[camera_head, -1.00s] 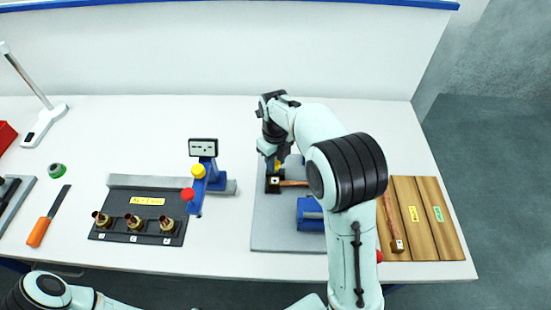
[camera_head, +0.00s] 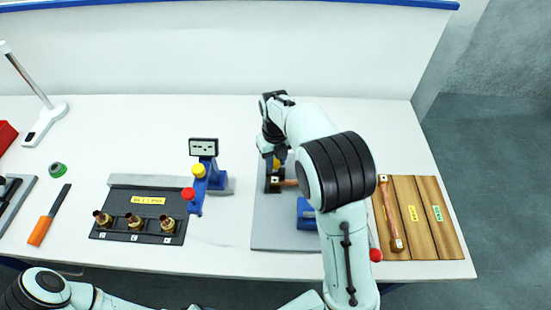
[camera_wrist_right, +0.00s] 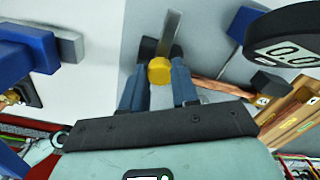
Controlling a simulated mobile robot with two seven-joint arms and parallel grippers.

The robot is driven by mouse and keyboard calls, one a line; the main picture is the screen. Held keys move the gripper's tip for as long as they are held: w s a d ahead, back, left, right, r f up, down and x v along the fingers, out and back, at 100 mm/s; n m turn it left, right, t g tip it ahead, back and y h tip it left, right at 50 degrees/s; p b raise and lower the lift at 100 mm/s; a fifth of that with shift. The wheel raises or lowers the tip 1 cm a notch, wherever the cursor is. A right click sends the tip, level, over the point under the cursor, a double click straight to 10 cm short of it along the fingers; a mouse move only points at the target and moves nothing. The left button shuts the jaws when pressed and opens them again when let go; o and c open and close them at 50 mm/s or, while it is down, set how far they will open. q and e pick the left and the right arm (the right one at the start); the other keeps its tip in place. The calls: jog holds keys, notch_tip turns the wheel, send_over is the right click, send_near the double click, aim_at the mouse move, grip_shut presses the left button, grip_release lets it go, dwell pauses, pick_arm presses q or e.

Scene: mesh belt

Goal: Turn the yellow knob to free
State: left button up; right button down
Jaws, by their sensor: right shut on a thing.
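The yellow knob (camera_wrist_right: 160,70) sits between the two fingers of my right gripper (camera_wrist_right: 159,78) in the right wrist view, and the fingers are shut on it. In the head view my right gripper (camera_head: 273,158) reaches down at the back of the grey plate (camera_head: 262,222). There the knob is mostly hidden by the gripper. A dark block and a copper pipe (camera_wrist_right: 215,86) lie just beside the knob. I cannot read any mark showing the knob's position. My left gripper is out of view; only part of that arm shows at the bottom left.
A blue stand (camera_head: 206,172) with another yellow knob (camera_head: 198,170) and a red knob (camera_head: 188,194) stands left of the plate. A black tray (camera_head: 132,228) holds brass fittings. Wooden boards (camera_head: 425,235) with a copper pipe lie right. A blue clamp (camera_head: 306,211) is partly hidden by my arm.

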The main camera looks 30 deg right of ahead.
aim_at(276, 162)
jog(key=c, duration=0.8)
grip_release()
jog(key=shift+c, duration=0.2)
notch_tip(276, 162, up, 14)
jog(key=shift+f, duration=0.25)
